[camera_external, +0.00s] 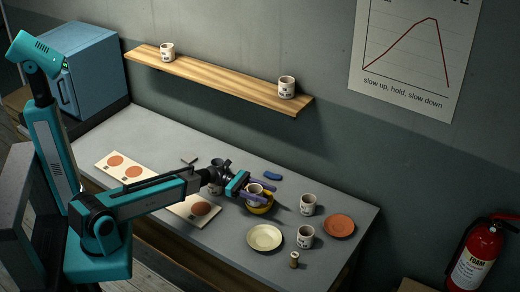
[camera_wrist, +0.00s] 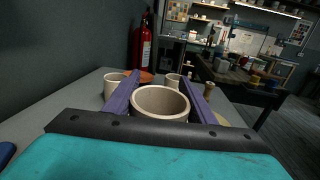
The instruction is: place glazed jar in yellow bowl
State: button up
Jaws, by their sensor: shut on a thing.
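My gripper (camera_external: 268,191) has its two purple fingers shut on a pale jar (camera_external: 254,188), taken to be the glazed jar. In the wrist view the jar (camera_wrist: 160,113) stands upright between the fingers (camera_wrist: 160,79), its open mouth showing. The yellow bowl (camera_external: 260,209) is on the table directly below the jar and fingers in the external view, partly covered by them. I cannot tell whether the jar touches the bowl. The bowl is hidden in the wrist view.
Pale cups (camera_external: 308,204) (camera_external: 305,237) stand right of the bowl. A cream plate (camera_external: 264,237), an orange plate (camera_external: 339,225) and a small brown-and-cream item (camera_external: 294,260) lie nearby. A blue item (camera_external: 272,175) is behind. A wooden shelf (camera_external: 220,80) hangs on the wall.

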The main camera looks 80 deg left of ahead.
jog(key=shift+f, duration=0.2)
jog(key=o, duration=1.2)
jog(key=shift+o, duration=0.2)
jog(key=shift+r, duration=0.1)
jog(key=b+v, duration=0.4)
jog(key=v, duration=0.8)
jog(key=shift+r, duration=0.2)
jog(key=shift+d, duration=0.1)
